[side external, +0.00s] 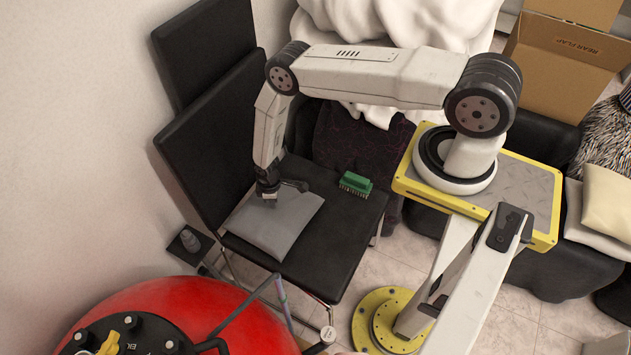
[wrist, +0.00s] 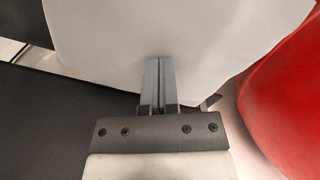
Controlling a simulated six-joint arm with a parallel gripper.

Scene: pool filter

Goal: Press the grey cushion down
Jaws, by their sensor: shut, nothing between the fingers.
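The grey cushion (side external: 275,225) lies flat on the seat of the black chair (side external: 335,235) in the side external view. My gripper (side external: 268,201) points down at the cushion's upper left part. In the wrist view the cushion (wrist: 180,35) fills the upper middle as a pale surface. My gripper's two fingers (wrist: 160,68) are shut together, with nothing between them, and their tips overlap the cushion near its edge. I cannot tell for sure whether the tips touch it.
The chair's backrest (side external: 205,130) rises on the left. A red tank (side external: 190,305) stands in front and shows at the right of the wrist view (wrist: 290,95). A cardboard box (side external: 560,60) is far right.

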